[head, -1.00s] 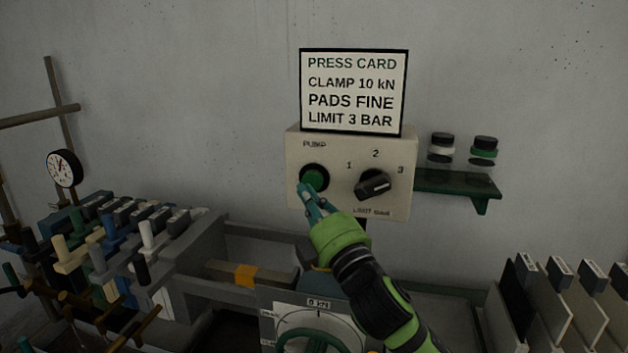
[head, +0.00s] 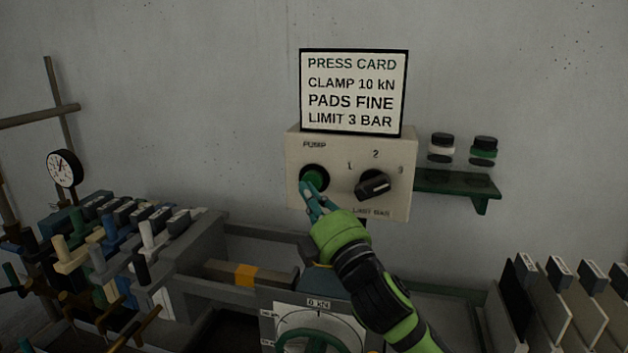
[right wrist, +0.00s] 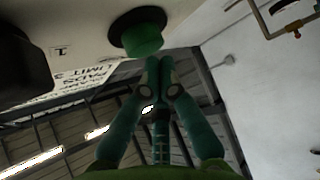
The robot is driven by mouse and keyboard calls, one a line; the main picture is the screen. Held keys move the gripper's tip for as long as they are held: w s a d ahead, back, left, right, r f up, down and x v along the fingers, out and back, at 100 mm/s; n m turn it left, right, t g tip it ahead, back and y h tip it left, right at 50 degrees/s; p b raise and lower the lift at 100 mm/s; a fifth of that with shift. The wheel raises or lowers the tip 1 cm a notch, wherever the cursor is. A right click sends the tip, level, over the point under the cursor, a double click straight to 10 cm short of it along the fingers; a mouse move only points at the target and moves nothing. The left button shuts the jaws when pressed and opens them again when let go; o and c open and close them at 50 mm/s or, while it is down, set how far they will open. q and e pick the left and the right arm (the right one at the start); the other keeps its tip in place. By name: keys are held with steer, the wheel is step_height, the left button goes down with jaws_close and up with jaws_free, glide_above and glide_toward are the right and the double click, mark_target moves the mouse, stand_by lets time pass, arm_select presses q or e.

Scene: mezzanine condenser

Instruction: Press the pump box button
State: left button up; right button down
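The pump box (head: 335,155) is a cream box on the wall under a press card. Its round green button (head: 314,177) with a black collar sits under the word PUMP. The black limit knob (head: 374,185) is to its right. My right gripper (head: 307,187) has its fingertips at the lower edge of the button. In the right wrist view, the fingers (right wrist: 160,62) are together and empty, with tips close under the green button (right wrist: 142,38); I cannot tell if they touch it. My left gripper is not in view.
The press card (head: 353,92) stands above the box. A green shelf (head: 455,184) with two jars is to the right. A rack of coloured T-handles (head: 110,245) is at left, upright plates (head: 560,300) at right, and a kN dial (head: 318,325) below.

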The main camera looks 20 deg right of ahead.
steer(key=shift+w+d, duration=0.35)
steer(key=shift+w, duration=0.1)
stand_by(0.8)
steer(key=shift+s+a, duration=0.55)
steer(key=shift+s, duration=0.3)
steer(key=s+a+p, duration=0.1)
steer(key=s+a, duration=0.2)
steer(key=s, duration=0.2)
steer(key=shift+a, duration=0.2)
stand_by(1.8)
